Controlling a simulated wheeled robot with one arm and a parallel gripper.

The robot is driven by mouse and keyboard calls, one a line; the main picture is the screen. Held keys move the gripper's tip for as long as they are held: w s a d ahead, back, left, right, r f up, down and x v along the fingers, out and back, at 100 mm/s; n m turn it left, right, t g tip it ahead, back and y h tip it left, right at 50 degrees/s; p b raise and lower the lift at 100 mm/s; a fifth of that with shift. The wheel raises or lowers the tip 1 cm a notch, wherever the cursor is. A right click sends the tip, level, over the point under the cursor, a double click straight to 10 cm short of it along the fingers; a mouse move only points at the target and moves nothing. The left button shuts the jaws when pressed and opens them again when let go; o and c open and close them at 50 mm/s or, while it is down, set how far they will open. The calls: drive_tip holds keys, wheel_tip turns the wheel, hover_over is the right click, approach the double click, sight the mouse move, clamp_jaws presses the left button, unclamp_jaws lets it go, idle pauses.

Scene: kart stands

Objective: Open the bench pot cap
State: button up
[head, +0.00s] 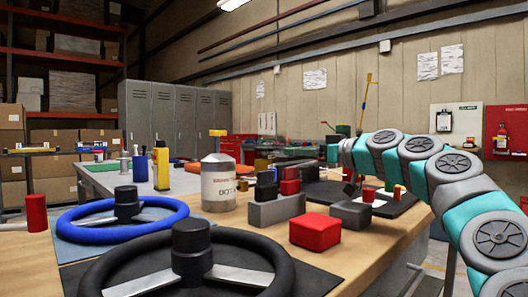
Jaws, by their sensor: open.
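My teal and grey arm comes in from the right edge. My gripper (336,153) is at the arm's far end, right of the pot and apart from it. It is open, and nothing shows held in it. The fingertips are small and hard to make out.
A blue steering wheel (122,219) and a black one (192,260) lie in front of the pot. A red block (315,231) and a grey block (276,209) stand to its right. A red cylinder (36,213) is at far left. Lockers (175,115) stand behind.

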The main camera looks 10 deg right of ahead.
sight(266, 149)
drive_tip(key=x, duration=0.8)
drive_tip(key=shift+w+d+r+p, duration=0.15)
drive_tip(key=shift+w+d+p, duration=0.1)
drive_tip(key=shift+w+p, duration=0.25)
clamp_jaws()
idle(1.2)
